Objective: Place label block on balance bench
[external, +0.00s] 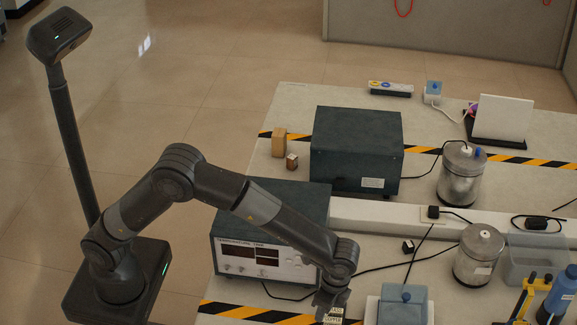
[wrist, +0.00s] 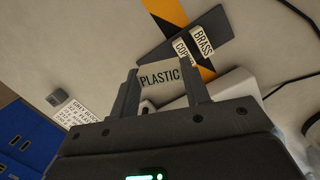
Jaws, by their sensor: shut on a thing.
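My gripper (wrist: 160,82) is shut on a pale label block (wrist: 162,75) marked PLASTIC, held between its two fingers in the wrist view. Beyond it lies a dark flat plate (wrist: 159,48) bearing label blocks marked COPPER (wrist: 181,51) and BRASS (wrist: 203,41). The PLASTIC block is in front of the plate in this view; I cannot tell its height. In the external view my gripper (external: 330,301) is low at the front of the bench (external: 275,103), and its fingertips and load are largely hidden. I cannot tell which surface is the balance bench.
An instrument with displays (external: 262,261) stands left of my gripper. A blue-grey box (external: 402,306) stands to its right, near a metal canister (external: 478,254). A larger dark box (external: 356,148) stands farther back. Cables cross the bench. A printed card (wrist: 74,112) shows in the wrist view.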

